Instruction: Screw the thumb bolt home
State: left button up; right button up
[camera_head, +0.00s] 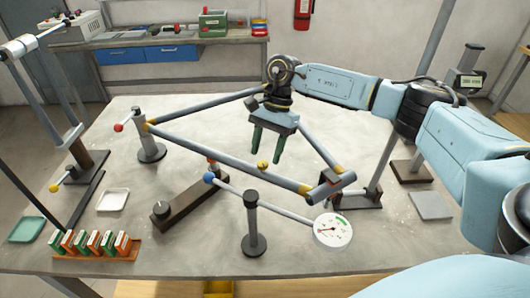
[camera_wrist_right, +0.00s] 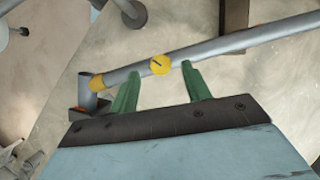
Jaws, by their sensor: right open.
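The thumb bolt is a small yellow knob (camera_head: 263,165) on the grey tube (camera_head: 225,166) at the front of the triangular frame. It also shows in the wrist view (camera_wrist_right: 160,65), with a short dark line on its face. My right gripper (camera_head: 266,154) points down close to it, its green fingers apart. In the wrist view the right gripper (camera_wrist_right: 161,77) has its fingertips on either side of the bolt, just short of the tube, with nothing between them. I cannot tell whether the fingers touch the tube. My left gripper is not in view.
Several coloured blocks sit in a rack (camera_head: 95,246) at the front left, near a white tray (camera_head: 113,200). A grey plate (camera_head: 430,205) lies at the right.

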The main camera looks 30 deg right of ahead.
jog(key=shift+x, duration=0.75)
jog(key=shift+a+f, duration=0.1)
jog(key=shift+f, duration=0.05)
jog(key=shift+c, duration=0.3)
jog(key=c, duration=0.9)
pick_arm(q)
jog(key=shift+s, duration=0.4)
pick_arm(e)
jog(key=shift+c, duration=0.2)
jog(key=shift+m, duration=0.3)
